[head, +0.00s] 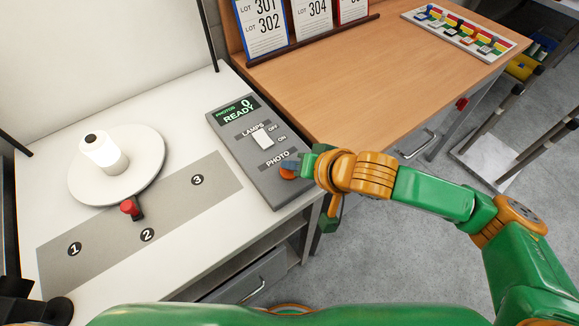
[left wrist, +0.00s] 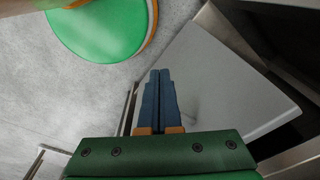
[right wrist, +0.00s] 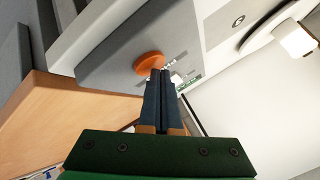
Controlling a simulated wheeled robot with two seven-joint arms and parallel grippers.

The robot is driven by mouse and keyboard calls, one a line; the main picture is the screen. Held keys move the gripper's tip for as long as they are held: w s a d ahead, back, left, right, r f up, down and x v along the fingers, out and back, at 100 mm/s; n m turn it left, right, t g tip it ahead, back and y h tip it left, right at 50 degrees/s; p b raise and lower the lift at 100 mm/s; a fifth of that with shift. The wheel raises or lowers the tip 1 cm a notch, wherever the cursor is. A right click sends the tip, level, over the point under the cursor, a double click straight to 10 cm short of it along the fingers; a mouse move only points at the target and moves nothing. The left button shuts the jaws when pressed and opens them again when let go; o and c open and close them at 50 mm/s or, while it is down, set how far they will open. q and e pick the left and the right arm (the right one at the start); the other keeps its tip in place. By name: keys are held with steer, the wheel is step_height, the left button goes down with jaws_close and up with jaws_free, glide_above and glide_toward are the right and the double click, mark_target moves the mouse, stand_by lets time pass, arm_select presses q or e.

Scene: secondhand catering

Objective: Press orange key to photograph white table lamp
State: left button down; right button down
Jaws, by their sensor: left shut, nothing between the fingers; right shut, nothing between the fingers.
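The orange key (head: 287,175) sits beside the PHOTO label on a grey control panel (head: 240,155). My right gripper (head: 290,166) is shut and empty, with its tips at the key. In the right wrist view the orange key (right wrist: 149,61) shows just past the closed tips (right wrist: 160,72); I cannot tell whether they touch. The panel display (head: 236,109) reads 0 and READY. A white cylinder with a dark top, apparently the white table lamp (head: 108,158), stands on a round white turntable (head: 145,180). My left gripper (left wrist: 160,72) is shut and empty, beside a pale surface.
A LAMPS rocker switch (head: 262,138) is on the panel above the key. A wooden desk (head: 370,80) with lot cards (head: 262,25) adjoins the white table.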

mark_target(292, 174)
steer(key=shift+f, duration=0.25)
stand_by(0.3)
steer(key=shift+r+p, duration=0.85)
steer(key=shift+p, duration=0.2)
steer(key=shift+r, duration=0.1)
step_height(292, 174, up, 5)
steer(key=p, duration=0.6)
